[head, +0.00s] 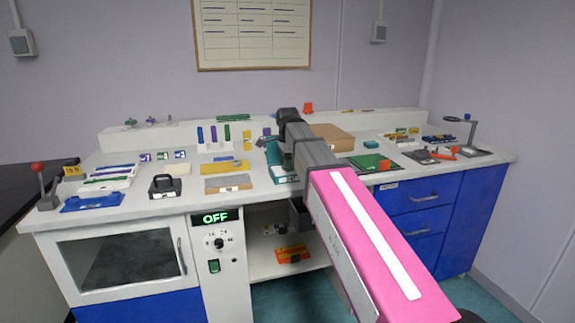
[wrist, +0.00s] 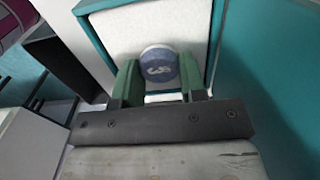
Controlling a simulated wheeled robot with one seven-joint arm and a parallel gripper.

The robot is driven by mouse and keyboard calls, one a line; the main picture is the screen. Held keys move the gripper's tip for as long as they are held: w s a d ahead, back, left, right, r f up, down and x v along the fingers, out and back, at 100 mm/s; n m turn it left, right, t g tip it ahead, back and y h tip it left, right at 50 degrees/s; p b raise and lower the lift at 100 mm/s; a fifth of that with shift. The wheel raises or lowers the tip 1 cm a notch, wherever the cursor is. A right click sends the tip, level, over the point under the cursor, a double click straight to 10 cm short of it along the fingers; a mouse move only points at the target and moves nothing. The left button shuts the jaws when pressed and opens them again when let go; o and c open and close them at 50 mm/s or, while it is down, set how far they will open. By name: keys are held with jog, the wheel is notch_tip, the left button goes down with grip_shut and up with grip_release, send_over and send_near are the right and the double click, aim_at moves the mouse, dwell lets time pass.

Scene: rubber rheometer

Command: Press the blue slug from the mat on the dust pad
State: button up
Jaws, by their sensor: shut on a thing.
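My gripper (wrist: 160,72) shows in the wrist view with green fingertips shut on the sides of the blue slug (wrist: 160,64), a round piece with a pale mark on its face. Just behind the slug is a white pad (wrist: 188,28) in a teal frame (wrist: 86,32), which looks like the dust pad. I cannot tell whether the slug touches it. In the head view a teal holder (head: 274,152) stands mid-bench beside my arm, which hides much of that spot. The mat that the slug comes from cannot be told for certain.
A yellow tray (head: 224,167) and a black-handled case (head: 165,186) lie left of my arm. A cardboard-brown box (head: 333,138) and a green mat (head: 370,161) lie to the right. A raised back ledge (head: 165,138) runs behind. A teal wall (wrist: 270,60) rises close on the right in the wrist view.

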dwell(0.3)
jog(key=shift+r, duration=3.45)
jog(key=shift+s, duration=0.1)
